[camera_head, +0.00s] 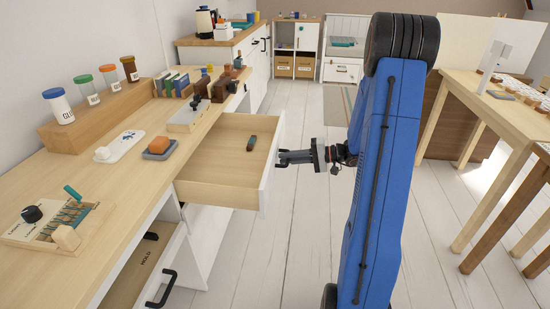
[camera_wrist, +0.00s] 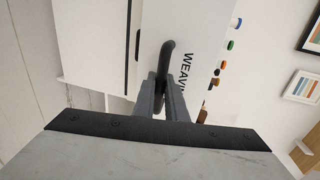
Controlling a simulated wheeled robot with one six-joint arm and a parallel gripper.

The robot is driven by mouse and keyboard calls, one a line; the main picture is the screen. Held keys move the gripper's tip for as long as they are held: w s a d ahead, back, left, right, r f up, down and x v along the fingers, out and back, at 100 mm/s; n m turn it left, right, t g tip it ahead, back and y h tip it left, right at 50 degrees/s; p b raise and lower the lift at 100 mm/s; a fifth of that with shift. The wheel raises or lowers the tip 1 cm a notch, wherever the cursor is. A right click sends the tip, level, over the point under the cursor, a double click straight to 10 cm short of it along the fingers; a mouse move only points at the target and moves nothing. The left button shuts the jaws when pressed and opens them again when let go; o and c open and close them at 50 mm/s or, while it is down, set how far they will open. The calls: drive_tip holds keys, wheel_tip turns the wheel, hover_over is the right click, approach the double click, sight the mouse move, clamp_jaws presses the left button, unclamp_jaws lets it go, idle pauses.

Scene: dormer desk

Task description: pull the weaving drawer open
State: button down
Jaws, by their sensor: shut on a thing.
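The weaving drawer (camera_head: 222,190) sticks well out from under the long desk in the head view, and a small dark object with a reddish end (camera_head: 251,143) lies inside it. Its white front (camera_wrist: 190,35) fills the middle of the wrist view, with part of the word WEAVING readable. My gripper (camera_head: 283,158) is at the drawer's front from the aisle side. In the wrist view my gripper (camera_wrist: 166,92) is shut on the black drawer handle (camera_wrist: 166,62). The fingers hide part of the handle and lettering.
Another drawer (camera_head: 150,262), lower down, stands partly open at the front. The desk (camera_head: 110,185) holds jars on a wooden block, a small loom and an orange block on a dark pad. White floor (camera_head: 305,225) is clear beside the drawer. A wooden table (camera_head: 490,110) stands at right.

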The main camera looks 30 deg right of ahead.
drive_tip(key=shift+s+d, duration=0.45)
drive_tip(key=shift+d, duration=0.15)
drive_tip(key=c, duration=2.1)
unclamp_jaws()
drive_tip(key=v, duration=1.7)
drive_tip(key=shift+d, duration=0.2)
